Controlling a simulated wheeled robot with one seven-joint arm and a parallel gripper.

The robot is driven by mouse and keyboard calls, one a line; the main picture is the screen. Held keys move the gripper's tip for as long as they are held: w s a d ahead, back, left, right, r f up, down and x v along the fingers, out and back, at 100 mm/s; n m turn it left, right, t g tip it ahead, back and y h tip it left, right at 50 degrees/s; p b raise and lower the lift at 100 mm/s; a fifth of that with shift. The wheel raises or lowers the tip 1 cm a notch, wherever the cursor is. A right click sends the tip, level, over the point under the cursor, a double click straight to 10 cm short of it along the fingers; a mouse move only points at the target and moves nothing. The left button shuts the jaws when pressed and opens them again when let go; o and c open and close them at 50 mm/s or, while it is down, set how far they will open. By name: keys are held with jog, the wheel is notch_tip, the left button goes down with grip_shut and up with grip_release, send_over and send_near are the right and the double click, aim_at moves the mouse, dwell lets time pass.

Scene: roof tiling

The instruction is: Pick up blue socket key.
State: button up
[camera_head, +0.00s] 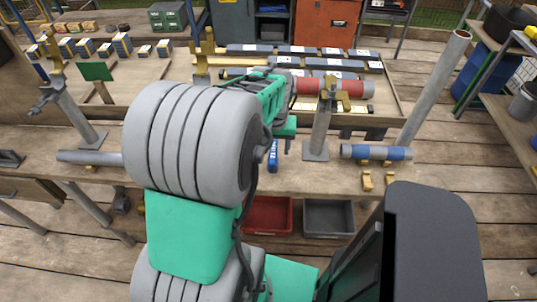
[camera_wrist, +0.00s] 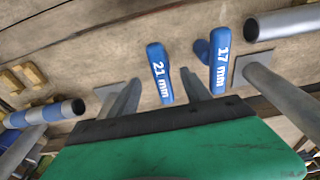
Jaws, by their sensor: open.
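Two blue socket keys lie on the wooden bench (camera_wrist: 105,45) in the wrist view. One key, marked 21 mm (camera_wrist: 160,72), is near the middle; the other, marked 17 mm (camera_wrist: 220,62), is to its right. My gripper (camera_wrist: 160,80) is open and empty, its grey fingers on either side of the 21 mm key in the picture. I cannot tell how far above it they are. In the head view one blue key handle (camera_head: 273,157) shows just below my gripper (camera_head: 286,143). My arm hides much of the bench there.
Upright grey posts (camera_head: 319,130) stand close to the keys. A grey tube with a blue band (camera_head: 376,152) lies to the right, above brass brackets (camera_head: 367,181). A red tray (camera_head: 267,216) and a grey tray (camera_head: 328,217) sit below the bench's front edge.

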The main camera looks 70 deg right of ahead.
jog(key=f, duration=0.3)
jog(key=d+f, duration=0.1)
jog(key=f, duration=0.1)
jog(key=shift+w+f+p, duration=0.25)
jog(key=shift+f+p, duration=0.05)
grip_shut()
dwell(0.4)
